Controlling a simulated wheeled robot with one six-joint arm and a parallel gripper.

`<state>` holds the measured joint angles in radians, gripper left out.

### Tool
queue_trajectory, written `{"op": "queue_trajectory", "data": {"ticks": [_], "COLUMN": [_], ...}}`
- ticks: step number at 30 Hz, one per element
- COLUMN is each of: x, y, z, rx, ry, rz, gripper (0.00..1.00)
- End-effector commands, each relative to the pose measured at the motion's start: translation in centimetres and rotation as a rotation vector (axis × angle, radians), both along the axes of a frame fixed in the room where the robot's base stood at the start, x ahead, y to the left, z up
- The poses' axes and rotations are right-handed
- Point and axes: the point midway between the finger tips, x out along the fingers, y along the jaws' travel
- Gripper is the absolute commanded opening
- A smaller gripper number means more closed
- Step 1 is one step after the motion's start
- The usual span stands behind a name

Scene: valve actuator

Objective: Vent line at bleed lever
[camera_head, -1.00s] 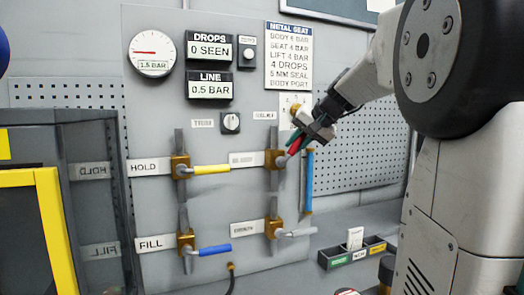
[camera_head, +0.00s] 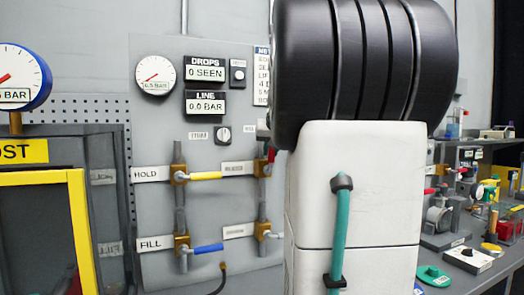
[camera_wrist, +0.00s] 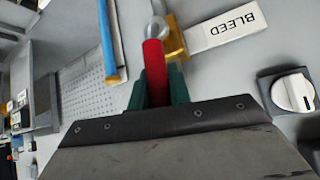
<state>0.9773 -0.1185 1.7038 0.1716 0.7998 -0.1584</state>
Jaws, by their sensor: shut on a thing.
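The red bleed lever (camera_wrist: 153,75) shows in the wrist view, with its silver pivot end at a brass valve body (camera_wrist: 175,40) beside the white BLEED label (camera_wrist: 222,27). My gripper (camera_wrist: 154,88) is shut on the red handle, with a green finger on each side. In the head view, only a bit of the red lever (camera_head: 271,155) shows; my arm hides the gripper. The LINE display (camera_head: 205,103) reads 0.0 BAR. The DROPS display (camera_head: 205,73) reads 0 SEEN. The panel gauge (camera_head: 155,75) needle points to the lower left.
The yellow HOLD lever (camera_head: 206,176) and blue FILL lever (camera_head: 208,249) point right on the panel. A dial knob (camera_wrist: 291,92) sits to the right. A yellow-framed cabinet (camera_head: 78,230) stands at left, a cluttered bench (camera_head: 455,255) at right.

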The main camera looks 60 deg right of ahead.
Motion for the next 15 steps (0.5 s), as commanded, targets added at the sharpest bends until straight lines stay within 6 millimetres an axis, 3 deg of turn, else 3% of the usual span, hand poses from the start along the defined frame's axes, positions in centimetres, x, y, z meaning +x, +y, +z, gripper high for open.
{"op": "queue_trajectory", "data": {"ticks": [11,12,14,15], "x": [-0.15,-0.15,-0.13,-0.09], "y": [-0.15,-0.14,-0.12,-0.08], "z": [-0.15,-0.15,-0.16,-0.15], "rx": [-0.002,-0.002,-0.002,-0.002], "ry": [0.006,0.006,0.006,0.005], "rz": [-0.003,-0.003,-0.003,-0.002], "gripper": [0.0,0.22,0.39,0.41]}}
